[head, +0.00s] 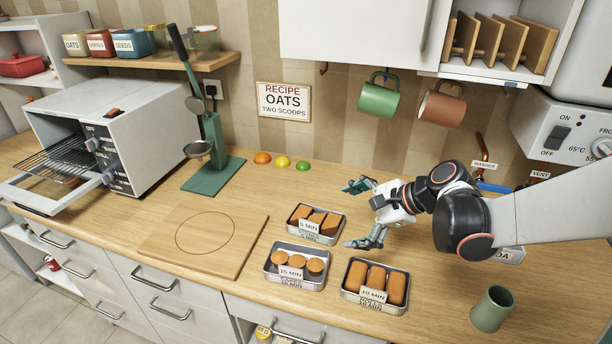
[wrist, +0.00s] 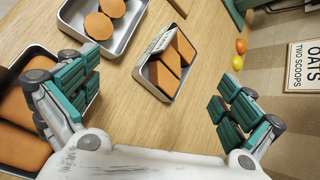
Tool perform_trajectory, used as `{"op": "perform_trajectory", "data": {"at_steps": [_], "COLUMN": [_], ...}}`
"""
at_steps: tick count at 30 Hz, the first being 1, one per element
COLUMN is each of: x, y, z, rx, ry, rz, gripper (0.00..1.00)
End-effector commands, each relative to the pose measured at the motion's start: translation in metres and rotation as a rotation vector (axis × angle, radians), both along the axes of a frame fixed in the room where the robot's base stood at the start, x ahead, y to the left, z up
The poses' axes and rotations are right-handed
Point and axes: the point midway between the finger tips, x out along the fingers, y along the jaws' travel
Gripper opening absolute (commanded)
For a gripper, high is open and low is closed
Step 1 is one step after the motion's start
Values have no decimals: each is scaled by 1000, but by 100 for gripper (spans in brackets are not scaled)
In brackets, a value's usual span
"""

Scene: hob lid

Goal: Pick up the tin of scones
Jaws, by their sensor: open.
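Three metal tins stand on the counter. The back tin (head: 316,223) holds wedge-shaped pieces and has a "5 MIN" card; it also shows in the wrist view (wrist: 153,93). The front-left tin (head: 297,264) holds round pieces and has a "15 MIN" card; the wrist view shows it at the top left (wrist: 127,35). The front-right tin (head: 375,287) holds long loaves and has a "10 MIN" card. The food names on the tins are too small to read surely. My gripper (head: 362,213) is open and empty, just right of the wedge tin, its fingers apart from it.
A wooden board (head: 205,238) lies left of the tins. Coloured balls or fruit (head: 282,162) lie near the wall. A green cup (head: 492,309) stands at the front right. Mugs (head: 379,99) hang above my arm. A toaster oven (head: 100,130) stands open at the left.

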Motion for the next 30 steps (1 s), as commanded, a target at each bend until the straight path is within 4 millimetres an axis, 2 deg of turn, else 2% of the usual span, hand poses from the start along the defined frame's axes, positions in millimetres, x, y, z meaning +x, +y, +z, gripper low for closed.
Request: {"op": "perform_trajectory", "data": {"at_steps": [3,8,12,18,23,30], "x": [22,39,46,49,54,73], "y": [-15,-33,-45,-55,-47,-10], "z": [-12,-30,-43,-54,-61,-80], "rx": [153,348,475,570,590,588], "ry": [91,209,288,350,363,363], "rz": [-88,-182,-232,-263,-266,-266], "gripper": [100,100,100,100,100,100]}}
